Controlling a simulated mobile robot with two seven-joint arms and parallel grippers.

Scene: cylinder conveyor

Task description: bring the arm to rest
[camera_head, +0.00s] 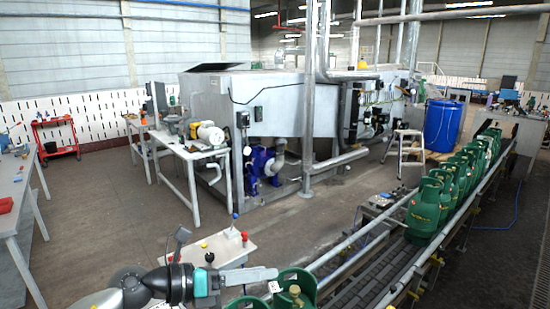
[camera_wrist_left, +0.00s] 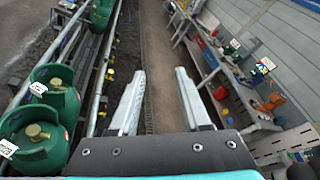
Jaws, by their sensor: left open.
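My left arm comes in from the bottom left in the head view, and its gripper (camera_head: 262,275) points right, near the green gas cylinders (camera_head: 297,282) at the near end of the conveyor (camera_head: 385,272). In the left wrist view the two fingers of the left gripper (camera_wrist_left: 159,72) are spread apart with nothing between them. Two green cylinders (camera_wrist_left: 55,95) with brass valves and white tags stand to the left of the fingers, apart from them. My right gripper is in neither view.
More green cylinders (camera_head: 427,205) stand in a row along the conveyor. A small table (camera_head: 235,250) with red and yellow knobs stands close beyond my left arm. A workbench (camera_head: 18,195) is at the left. The floor (camera_head: 110,205) between is clear.

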